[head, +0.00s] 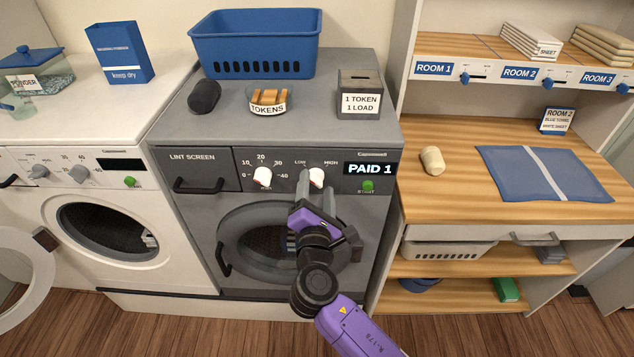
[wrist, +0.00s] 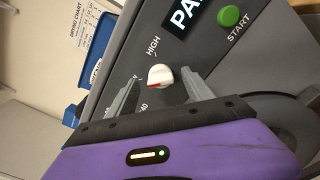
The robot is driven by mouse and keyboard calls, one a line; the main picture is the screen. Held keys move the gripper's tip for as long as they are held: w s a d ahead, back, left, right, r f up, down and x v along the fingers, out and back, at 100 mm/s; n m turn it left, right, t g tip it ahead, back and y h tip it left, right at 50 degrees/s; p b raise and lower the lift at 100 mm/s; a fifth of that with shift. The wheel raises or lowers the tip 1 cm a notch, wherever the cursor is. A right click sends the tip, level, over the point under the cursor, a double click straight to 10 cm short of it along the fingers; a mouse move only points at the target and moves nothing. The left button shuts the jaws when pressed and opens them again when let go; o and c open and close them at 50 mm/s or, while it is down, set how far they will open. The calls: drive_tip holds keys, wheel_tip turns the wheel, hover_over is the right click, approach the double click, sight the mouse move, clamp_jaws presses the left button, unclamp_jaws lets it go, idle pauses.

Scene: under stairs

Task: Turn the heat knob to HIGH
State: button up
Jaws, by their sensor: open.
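The heat knob (head: 316,177) is white and sits between the LOW and HIGH marks on the grey dryer's panel (head: 222,160). In the wrist view the knob (wrist: 160,76) shows a red mark at its lower left, away from the HIGH label (wrist: 153,45). My gripper (head: 318,198) is just in front of the knob in the head view. In the wrist view its open fingers (wrist: 161,82) stand on either side of the knob, with gaps visible. Whether the fingertips reach the knob's depth is unclear.
The timer knob (head: 263,176) is close on the left. The PAID 1 display (head: 370,168) and green START button (head: 368,187) are on the right. The dryer door (head: 268,240) is below. A token dish (head: 268,108) and blue basket (head: 255,45) stand on top.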

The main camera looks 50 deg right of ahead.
drive_tip(key=shift+w+d, duration=0.35)
drive_tip(key=shift+d, duration=0.05)
drive_tip(key=shift+c, duration=0.2)
clamp_jaws()
